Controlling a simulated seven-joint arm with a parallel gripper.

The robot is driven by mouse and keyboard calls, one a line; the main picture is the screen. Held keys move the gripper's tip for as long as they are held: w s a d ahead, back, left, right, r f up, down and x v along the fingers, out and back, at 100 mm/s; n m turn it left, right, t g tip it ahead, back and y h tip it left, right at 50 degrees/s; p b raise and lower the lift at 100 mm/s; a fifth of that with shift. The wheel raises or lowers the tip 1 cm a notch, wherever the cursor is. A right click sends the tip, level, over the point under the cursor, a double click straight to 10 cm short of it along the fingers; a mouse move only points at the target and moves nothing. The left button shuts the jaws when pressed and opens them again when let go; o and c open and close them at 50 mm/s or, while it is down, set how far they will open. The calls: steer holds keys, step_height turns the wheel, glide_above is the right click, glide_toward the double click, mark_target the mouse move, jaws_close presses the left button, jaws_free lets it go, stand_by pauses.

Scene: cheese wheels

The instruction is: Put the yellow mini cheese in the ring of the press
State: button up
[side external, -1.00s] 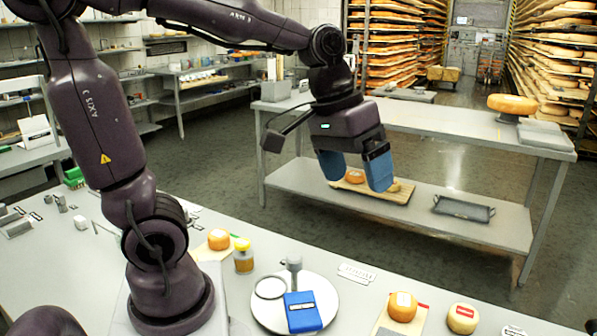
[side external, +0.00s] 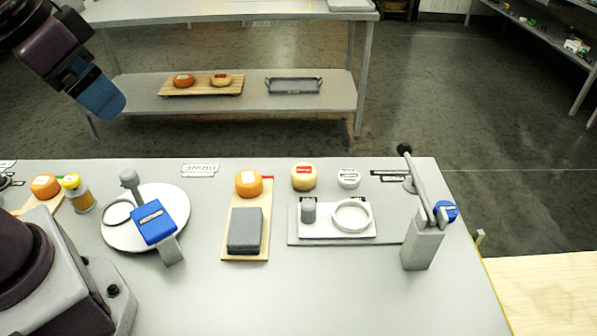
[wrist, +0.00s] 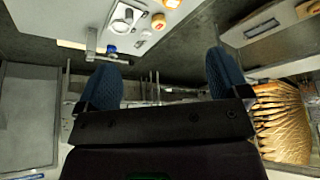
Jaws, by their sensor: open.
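The yellow mini cheese (side external: 303,177), pale yellow with a red label, sits upright on the bench behind the press in the side view. The ring of the press (side external: 351,216) is a pale hoop on a white plate, left of the lever press (side external: 423,240). Nothing shows inside it. My gripper (side external: 104,100) is high at the upper left, far from the cheese and the ring. In the side view its fingers overlap. In the wrist view the two blue fingers (wrist: 162,60) are spread wide with nothing between them.
An orange cheese (side external: 249,183) and a grey block (side external: 245,230) lie on a wooden board left of the yellow cheese. A round white plate (side external: 175,205) bears another ring and a blue-topped tool. A small white ribbed disc (side external: 349,178) sits right of the cheese.

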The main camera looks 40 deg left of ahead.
steer(key=w+f+m+g, duration=0.2)
steer(key=w+f+g, duration=0.1)
steer(key=w, duration=0.6)
steer(key=m+g, duration=0.2)
steer(key=m, duration=1.9)
glide_above(304, 170)
step_height(304, 170, down, 17)
step_height(304, 170, down, 13)
steer(key=shift+r, duration=0.15)
steer(key=c, duration=1.1)
steer(key=shift+r, duration=0.15)
